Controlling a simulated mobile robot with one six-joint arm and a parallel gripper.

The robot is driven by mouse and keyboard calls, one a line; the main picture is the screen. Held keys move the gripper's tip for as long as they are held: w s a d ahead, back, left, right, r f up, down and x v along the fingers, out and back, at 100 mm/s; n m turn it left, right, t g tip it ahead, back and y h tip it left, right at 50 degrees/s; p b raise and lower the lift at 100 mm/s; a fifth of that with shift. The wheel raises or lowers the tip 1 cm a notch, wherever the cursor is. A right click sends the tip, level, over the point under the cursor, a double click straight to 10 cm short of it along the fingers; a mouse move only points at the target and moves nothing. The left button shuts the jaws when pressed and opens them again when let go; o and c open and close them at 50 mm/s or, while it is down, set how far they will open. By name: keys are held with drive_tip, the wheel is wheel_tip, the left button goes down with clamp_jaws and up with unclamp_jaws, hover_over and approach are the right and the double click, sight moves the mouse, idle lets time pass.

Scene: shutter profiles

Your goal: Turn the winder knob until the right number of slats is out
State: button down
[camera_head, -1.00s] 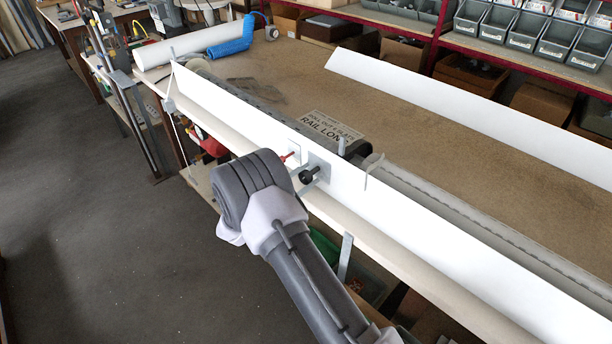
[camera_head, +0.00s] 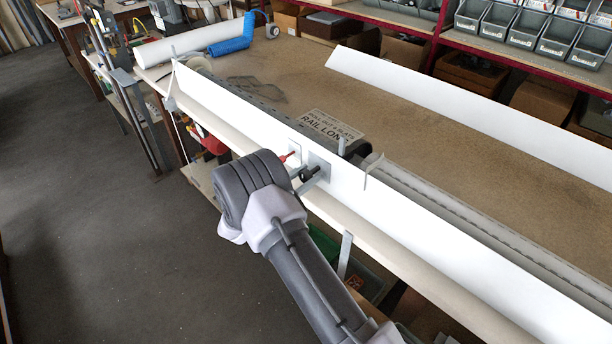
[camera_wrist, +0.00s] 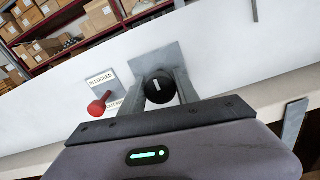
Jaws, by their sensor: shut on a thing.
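The black winder knob (camera_wrist: 158,86) with a white mark sits on a grey plate (camera_wrist: 160,60) on the white board. The mark stands roughly upright in the wrist view. My gripper (camera_wrist: 160,92) is shut on the knob, with one grey finger on each side. In the head view the knob (camera_head: 309,174) is partly hidden by my gripper (camera_head: 311,179). A printed card (camera_head: 328,127) behind the board reads roughly "roll out 5 slats", partly hidden. Grey strip-like parts (camera_head: 262,108) lie behind the board; I cannot tell how many slats are out.
A red-knobbed lever (camera_wrist: 97,107) sits left of the knob, beside a label (camera_wrist: 101,84) ending in "locked". A long white board (camera_head: 430,202) runs along the bench's front edge. Another white panel (camera_head: 470,110) lies behind. The bench top (camera_head: 400,120) between them is mostly clear.

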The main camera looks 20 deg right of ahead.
idle(0.3)
drive_tip(key=c, duration=0.9)
unclamp_jaws()
drive_tip(key=shift+a, duration=0.15)
drive_tip(key=p+v, duration=0.3)
drive_tip(key=v, duration=1.4)
drive_tip(key=shift+s+a, duration=0.1)
